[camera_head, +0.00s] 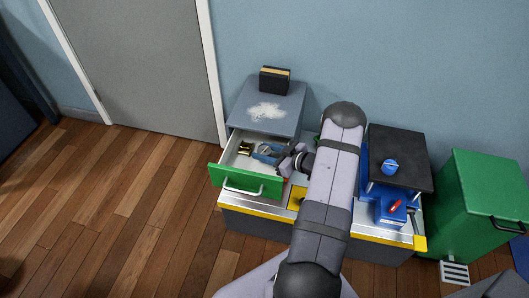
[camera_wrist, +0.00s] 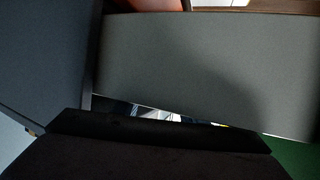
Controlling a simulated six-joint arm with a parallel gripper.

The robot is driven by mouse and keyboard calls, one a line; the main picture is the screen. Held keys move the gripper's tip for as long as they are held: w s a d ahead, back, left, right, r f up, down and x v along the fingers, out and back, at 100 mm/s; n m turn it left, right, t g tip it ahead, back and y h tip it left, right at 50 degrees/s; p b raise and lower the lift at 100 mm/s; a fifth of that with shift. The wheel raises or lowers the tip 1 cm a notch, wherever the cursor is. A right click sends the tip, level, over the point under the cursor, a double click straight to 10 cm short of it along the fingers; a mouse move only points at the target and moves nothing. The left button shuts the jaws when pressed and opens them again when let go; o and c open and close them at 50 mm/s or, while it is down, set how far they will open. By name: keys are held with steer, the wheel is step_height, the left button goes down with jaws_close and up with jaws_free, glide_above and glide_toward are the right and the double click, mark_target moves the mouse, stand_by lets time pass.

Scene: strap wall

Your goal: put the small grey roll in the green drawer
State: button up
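The green drawer (camera_head: 243,182) is pulled open in the head view, with a pale inside and a light handle at its front. My gripper (camera_head: 271,156) is over the right side of the open drawer, reaching in from the right. A small grey rounded thing (camera_head: 264,149), probably the grey roll, shows at my fingertips. I cannot tell whether it is gripped or lies in the drawer. In the wrist view a large plain grey surface (camera_wrist: 200,70) fills much of the picture, very close, and hides most of the drawer.
A grey cabinet top (camera_head: 285,123) with a white powdery patch and a black box (camera_head: 274,80) stands behind. A blue stand (camera_head: 390,212) with a dark top and a green bin (camera_head: 487,200) are right.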

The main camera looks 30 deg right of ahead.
steer(key=shift+o, duration=0.8)
steer(key=shift+s+a+f, duration=0.25)
steer(key=shift+s+f, duration=0.1)
steer(key=shift+f, duration=0.35)
steer(key=shift+r+p, duration=0.45)
steer(key=shift+r, duration=0.15)
steer(key=shift+s+d+r, duration=0.1)
steer(key=shift+s+d, duration=0.15)
steer(key=shift+d, duration=0.05)
steer(key=p+v, duration=0.1)
steer(key=v, duration=1)
steer(key=shift+r+p, duration=0.3)
steer(key=shift+p, duration=0.1)
steer(key=shift+w+r, duration=0.1)
steer(key=shift+w, duration=0.1)
